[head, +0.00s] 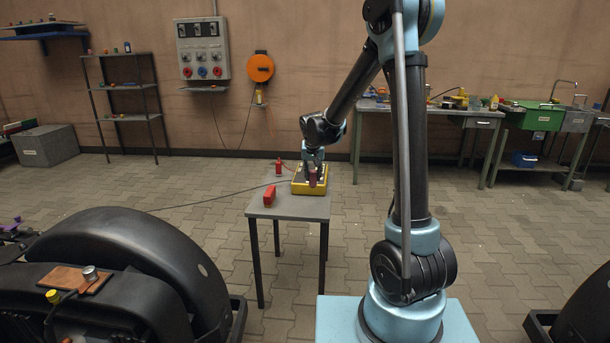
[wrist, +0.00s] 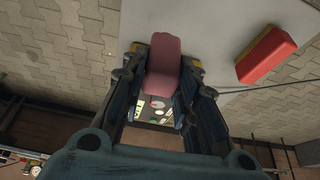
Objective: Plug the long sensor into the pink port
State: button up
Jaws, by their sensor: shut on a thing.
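My gripper (head: 313,163) is over the small grey table (head: 289,207), at the yellow box (head: 299,188) on its top. It is shut on a long dull-pink piece (head: 313,178), which looks like the long sensor. In the wrist view the piece (wrist: 164,65) sits between the two fingers (wrist: 164,75) and sticks out past their tips. Whether its far end touches the box cannot be told. The pink port cannot be made out; the gripper and the piece cover part of the box.
A dark cable (head: 215,199) runs left from the table. A large black wheel (head: 130,250) stands at front left.

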jog(key=w+d+f, duration=0.1)
jog(key=d+f, duration=0.4)
jog(key=d, duration=0.6)
jog(key=w+d+f, duration=0.1)
jog(key=d+f, duration=0.4)
jog(key=d, duration=0.7)
jog(key=shift+w+f, duration=0.1)
